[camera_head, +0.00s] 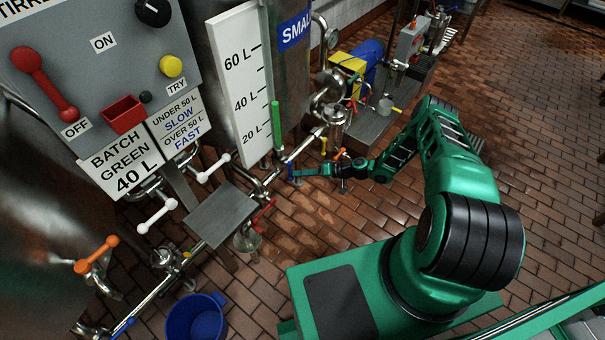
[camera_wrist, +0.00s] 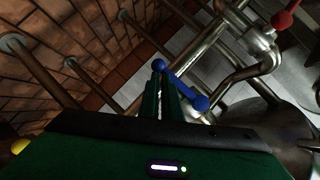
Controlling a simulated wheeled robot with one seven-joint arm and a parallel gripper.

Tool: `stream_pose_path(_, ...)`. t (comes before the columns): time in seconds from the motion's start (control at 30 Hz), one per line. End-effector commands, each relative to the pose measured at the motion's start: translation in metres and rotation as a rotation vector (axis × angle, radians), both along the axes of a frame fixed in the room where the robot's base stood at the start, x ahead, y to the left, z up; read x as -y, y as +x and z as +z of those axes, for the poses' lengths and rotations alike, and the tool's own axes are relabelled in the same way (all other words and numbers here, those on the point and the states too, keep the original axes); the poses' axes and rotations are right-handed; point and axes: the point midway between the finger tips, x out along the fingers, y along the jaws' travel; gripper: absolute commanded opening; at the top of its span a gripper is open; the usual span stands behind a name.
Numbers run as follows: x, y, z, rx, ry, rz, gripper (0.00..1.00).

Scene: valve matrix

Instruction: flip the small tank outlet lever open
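My gripper (camera_head: 300,172) reaches in from the right at this lever. In the wrist view its two green fingers (camera_wrist: 163,88) are close together, with only a narrow gap. The lever looks to be at or just beyond the tips; I cannot tell whether they touch.
Orange levers (camera_head: 338,154) stand just beyond my gripper. A grey plate (camera_head: 222,214) and a blue bucket (camera_head: 195,318) are at lower left. The brick floor at right is open.

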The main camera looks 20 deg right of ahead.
Motion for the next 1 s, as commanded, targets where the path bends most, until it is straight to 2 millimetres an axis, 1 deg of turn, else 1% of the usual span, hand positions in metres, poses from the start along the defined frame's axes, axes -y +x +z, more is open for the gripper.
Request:
stream_pose_path(0.03, -0.003, 0.008, 0.006, 0.015, 0.007, -0.008, 0.00)
stream_pose_path(0.23, -0.001, 0.010, 0.006, 0.017, 0.006, -0.009, 0.00)
stream_pose_path(0.37, 0.008, 0.013, 0.006, 0.016, 0.005, -0.007, 0.00)
stream_pose_path(0.53, 0.034, 0.019, 0.002, 0.009, 0.000, 0.003, 0.00)
stream_pose_path(0.6, 0.050, 0.011, 0.002, 0.005, 0.001, 0.000, 0.00)
stream_pose_path(0.8, 0.086, -0.004, 0.002, 0.003, 0.001, 0.006, 0.00)
stream_pose_path(1.0, 0.110, -0.014, 0.001, 0.002, 0.000, 0.011, 0.00)
